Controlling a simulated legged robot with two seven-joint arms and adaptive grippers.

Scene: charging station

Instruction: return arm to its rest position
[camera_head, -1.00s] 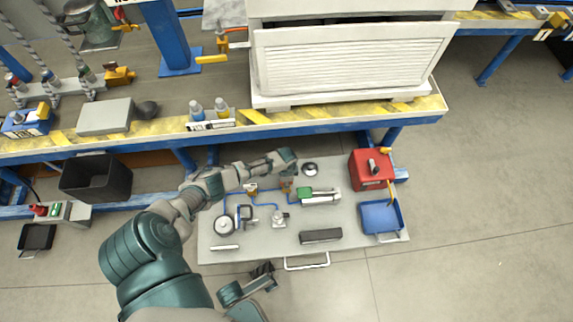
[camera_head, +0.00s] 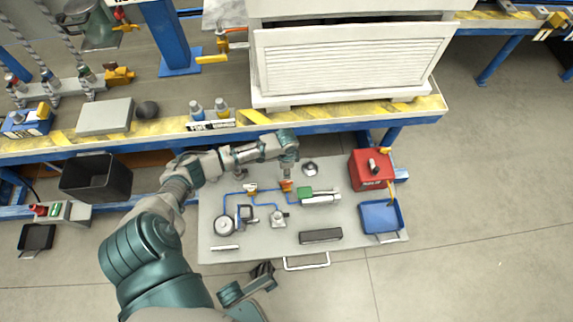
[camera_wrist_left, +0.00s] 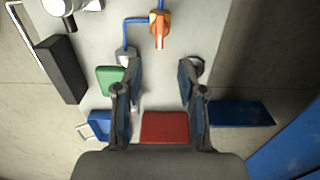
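My left arm comes in from the left in the head view and reaches over the grey panel cart (camera_head: 350,225). My left gripper (camera_head: 288,162) hangs above an orange valve handle (camera_head: 286,185) on the panel and stands clear of it. In the left wrist view the two fingers (camera_wrist_left: 160,85) are apart with nothing between them. The orange handle (camera_wrist_left: 159,29) shows beyond the fingertips. Part of my right arm shows at the bottom of the head view, with dark finger-like parts (camera_head: 262,271) beside the cart's front edge; their opening is unclear.
A red box (camera_head: 370,170) and a blue tray (camera_head: 381,217) sit on the cart's right side. The workbench edge with yellow stripes (camera_head: 300,123) runs just behind my left arm. A black bin (camera_head: 97,177) stands at left. The floor at right is free.

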